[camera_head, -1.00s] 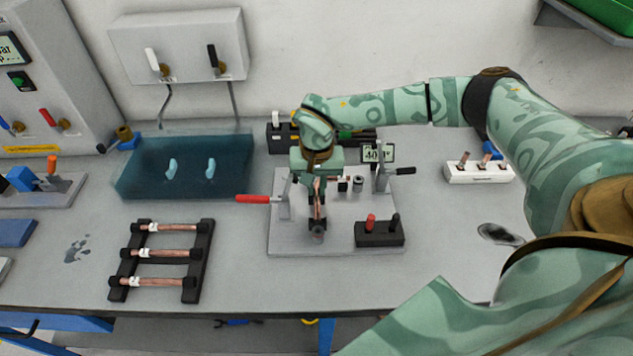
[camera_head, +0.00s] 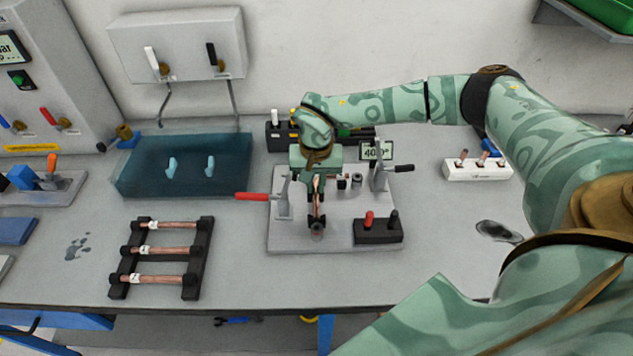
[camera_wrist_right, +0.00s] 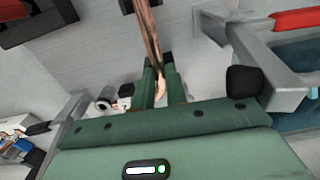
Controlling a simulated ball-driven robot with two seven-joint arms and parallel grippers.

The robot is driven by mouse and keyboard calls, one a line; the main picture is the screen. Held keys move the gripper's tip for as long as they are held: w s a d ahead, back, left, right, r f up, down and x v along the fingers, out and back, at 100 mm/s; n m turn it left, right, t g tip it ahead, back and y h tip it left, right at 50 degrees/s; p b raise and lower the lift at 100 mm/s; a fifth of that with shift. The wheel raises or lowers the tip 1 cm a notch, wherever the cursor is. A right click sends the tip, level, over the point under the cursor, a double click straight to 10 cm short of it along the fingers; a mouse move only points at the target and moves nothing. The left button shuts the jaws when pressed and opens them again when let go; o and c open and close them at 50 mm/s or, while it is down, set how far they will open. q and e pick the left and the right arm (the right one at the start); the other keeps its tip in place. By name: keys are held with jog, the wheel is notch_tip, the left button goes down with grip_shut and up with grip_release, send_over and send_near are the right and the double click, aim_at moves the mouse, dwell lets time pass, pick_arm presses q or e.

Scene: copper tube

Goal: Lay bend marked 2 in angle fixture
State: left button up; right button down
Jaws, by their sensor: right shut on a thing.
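My right gripper (camera_head: 317,190) is shut on a copper tube (camera_head: 317,208), over the grey fixture plate (camera_head: 285,240). The fixture has a red-handled lever (camera_head: 240,196) on the left, a black-handled lever (camera_head: 402,168) on the right and a small display (camera_head: 376,151) at the back. In the right wrist view, the tube (camera_wrist_right: 147,38) comes out from between the green fingers (camera_wrist_right: 156,84). No mark is readable on the tube, and its resting contact with the fixture cannot be told. My left gripper is out of view.
A black rack (camera_head: 198,262) holds three tagged copper tubes at front left. A white block (camera_head: 478,172) with short copper pieces stands at right. A black box with red and black knobs (camera_head: 378,232) sits on the plate's front right.

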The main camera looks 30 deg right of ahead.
jog(key=shift+s+a+f, duration=0.1)
jog(key=shift+s+f, duration=0.35)
jog(key=shift+f, duration=0.2)
jog(key=c, duration=1.5)
grip_release()
jog(key=shift+o, duration=0.8)
jog(key=shift+w+a, duration=0.2)
jog(key=shift+a, duration=0.05)
jog(key=shift+d, duration=0.2)
jog(key=shift+r, duration=0.3)
notch_tip(320, 180, up, 17)
jog(key=p, duration=0.2)
jog(key=shift+w+a, duration=0.2)
jog(key=shift+w, duration=0.1)
